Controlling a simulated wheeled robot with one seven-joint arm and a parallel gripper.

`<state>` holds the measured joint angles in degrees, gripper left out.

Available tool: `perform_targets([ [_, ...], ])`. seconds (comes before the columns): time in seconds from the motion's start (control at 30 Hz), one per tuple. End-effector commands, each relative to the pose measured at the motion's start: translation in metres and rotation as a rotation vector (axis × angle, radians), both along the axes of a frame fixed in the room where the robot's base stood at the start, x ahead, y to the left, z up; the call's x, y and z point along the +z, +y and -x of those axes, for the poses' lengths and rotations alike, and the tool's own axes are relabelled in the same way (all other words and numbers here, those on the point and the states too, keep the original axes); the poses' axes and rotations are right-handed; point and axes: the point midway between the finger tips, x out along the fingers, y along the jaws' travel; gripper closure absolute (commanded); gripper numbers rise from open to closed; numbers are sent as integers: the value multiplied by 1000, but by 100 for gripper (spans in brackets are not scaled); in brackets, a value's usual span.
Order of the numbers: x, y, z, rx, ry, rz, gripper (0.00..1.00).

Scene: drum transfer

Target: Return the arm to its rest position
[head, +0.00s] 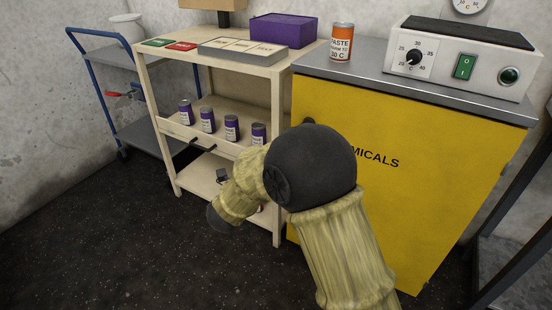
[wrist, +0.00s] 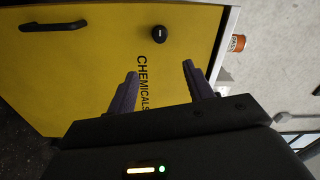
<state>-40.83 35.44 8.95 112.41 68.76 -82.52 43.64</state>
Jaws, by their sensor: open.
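My arm rises from the bottom of the head view, bends at a large dark joint and reaches down and left in front of the cream cart. In the wrist view my gripper (wrist: 160,70) has its two dark purple fingers spread apart, with nothing between them. Its fingers point toward the yellow chemicals cabinet (wrist: 90,70), which also stands at the right in the head view (head: 400,200). The fingers cannot be made out clearly in the head view.
An orange paste can (head: 342,42) and a heater box with a dial (head: 460,62) stand on the cabinet. The cream cart (head: 150,75) holds several purple cans (head: 207,120), a purple box (head: 282,30) and a sectioned tray (head: 242,50). A blue-framed trolley (head: 90,90) stands left. Dark floor is clear at lower left.

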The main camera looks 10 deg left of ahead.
Motion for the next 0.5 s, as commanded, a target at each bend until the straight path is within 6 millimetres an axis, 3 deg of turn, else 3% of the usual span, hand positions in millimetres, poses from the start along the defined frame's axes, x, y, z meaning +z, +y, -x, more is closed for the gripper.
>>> perform_targets([
  [0.27, 2, -4, -5, 20, 19, 13, 48],
  [0.5, 5, -34, -28, 201, 184, 143, 48],
])
